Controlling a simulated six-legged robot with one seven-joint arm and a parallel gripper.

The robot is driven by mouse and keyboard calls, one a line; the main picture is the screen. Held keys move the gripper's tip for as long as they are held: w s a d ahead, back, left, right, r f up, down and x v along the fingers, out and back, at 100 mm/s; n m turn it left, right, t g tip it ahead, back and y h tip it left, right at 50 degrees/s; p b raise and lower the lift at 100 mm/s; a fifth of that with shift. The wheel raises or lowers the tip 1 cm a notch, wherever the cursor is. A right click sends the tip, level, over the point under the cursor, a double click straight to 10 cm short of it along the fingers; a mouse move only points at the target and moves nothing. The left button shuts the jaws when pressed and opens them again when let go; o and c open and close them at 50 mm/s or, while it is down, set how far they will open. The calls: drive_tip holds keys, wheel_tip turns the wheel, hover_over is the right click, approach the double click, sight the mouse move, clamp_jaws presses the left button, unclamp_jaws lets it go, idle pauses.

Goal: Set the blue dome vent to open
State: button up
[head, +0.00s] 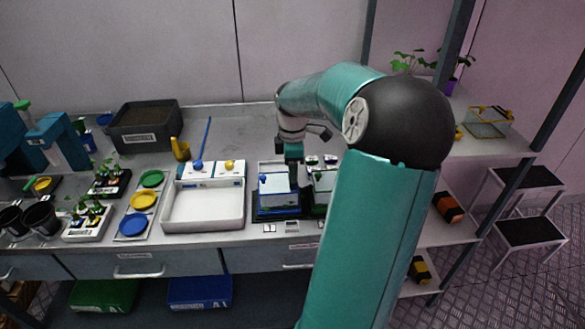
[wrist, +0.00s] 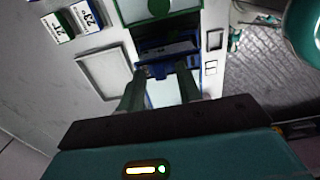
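The blue dome (head: 272,196) is a clear box with blue edging on a dark tray at the bench's front, right of the white tray. A small blue part sits at its upper left. My gripper (head: 293,184) points down over the dome's right part. In the wrist view my gripper (wrist: 161,70) has its two fingers apart, reaching toward a dark blue vent piece (wrist: 166,50) on the dome's top. I cannot tell whether the fingers touch it. The vent's setting is not clear. The dome's far side is partly hidden by the gripper.
A green-edged dome (head: 322,185) stands close on the right, partly behind my arm; it also shows in the wrist view (wrist: 158,12). The white tray (head: 203,222) is to the left. Small white plates (head: 269,228) lie in front.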

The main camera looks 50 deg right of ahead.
wheel_tip(320, 180, up, 14)
idle(0.5)
drive_tip(key=shift+f, duration=0.1)
drive_tip(key=w+a+m+h, duration=0.2)
drive_tip(key=w+a+m, duration=0.15)
drive_tip(key=a, duration=1.75)
drive_tip(key=s+a+f+m+t, duration=0.1)
drive_tip(key=s+a+t, duration=0.1)
drive_tip(key=a, duration=0.4)
drive_tip(key=s+a+f+m+t+y, duration=0.1)
drive_tip(key=s+a+m, duration=0.1)
drive_tip(key=s+a, duration=0.2)
drive_tip(key=s+a+f+m+t+y, duration=0.1)
drive_tip(key=s+a+m+t, duration=0.1)
drive_tip(key=a, duration=0.6)
drive_tip(key=shift+s+f+t, duration=0.3)
drive_tip(key=shift+s+f, duration=0.05)
drive_tip(key=shift+s, duration=0.15)
